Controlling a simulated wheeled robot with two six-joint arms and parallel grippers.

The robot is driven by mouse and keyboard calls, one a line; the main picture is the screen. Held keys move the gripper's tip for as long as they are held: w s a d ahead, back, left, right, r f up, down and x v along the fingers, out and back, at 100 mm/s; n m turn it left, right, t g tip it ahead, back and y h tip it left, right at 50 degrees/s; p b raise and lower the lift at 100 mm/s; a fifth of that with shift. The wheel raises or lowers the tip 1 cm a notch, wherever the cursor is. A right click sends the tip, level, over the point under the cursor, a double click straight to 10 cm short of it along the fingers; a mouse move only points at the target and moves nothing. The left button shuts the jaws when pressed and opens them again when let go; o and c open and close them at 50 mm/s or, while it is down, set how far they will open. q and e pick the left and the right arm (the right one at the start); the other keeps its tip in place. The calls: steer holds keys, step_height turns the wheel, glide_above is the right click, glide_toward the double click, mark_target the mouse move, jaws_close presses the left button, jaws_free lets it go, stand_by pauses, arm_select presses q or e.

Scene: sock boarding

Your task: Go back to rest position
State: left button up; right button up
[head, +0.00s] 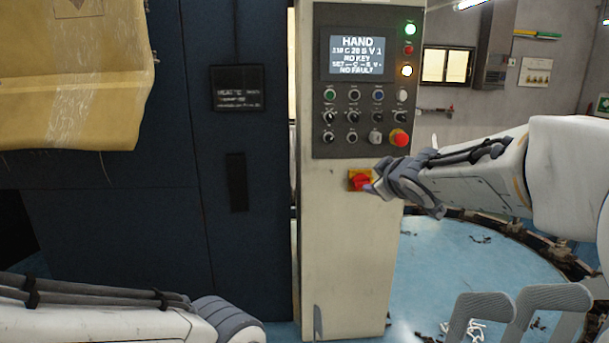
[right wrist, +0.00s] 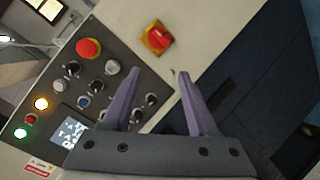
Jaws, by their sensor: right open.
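My right gripper (head: 372,188) reaches in from the right and is in front of the control column, beside the red and yellow rotary switch (head: 359,181). In the right wrist view my right gripper (right wrist: 160,76) shows two purple fingers spread apart with nothing between them. The red knob of the switch (right wrist: 157,38) lies beyond the fingertips there, with a visible gap in the picture. Contact cannot be told from the head view. My left arm shows at the lower left of the head view, but its gripper is not visible.
The control panel (head: 368,98) has a lit display, knobs and a red emergency button (head: 399,138). A dark blue cabinet (head: 150,220) stands left of the column. A yellowish sheet (head: 65,90) hangs at upper left. Grey rounded frames (head: 545,297) stand at lower right.

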steer(key=s+a+f+m+g+y, duration=0.1)
steer(key=s+a+f+g, duration=0.3)
steer(key=s+a+f, duration=0.35)
steer(key=s+a+f+g, duration=0.4)
steer(key=s+f, duration=0.4)
steer(key=s, duration=0.3)
steer(key=s+f+g, duration=0.3)
steer(key=s, duration=0.7)
steer(key=s+a+f+g, duration=0.1)
steer(key=s+f, duration=0.3)
steer(key=s, duration=0.6)
steer(key=shift+g, duration=0.9)
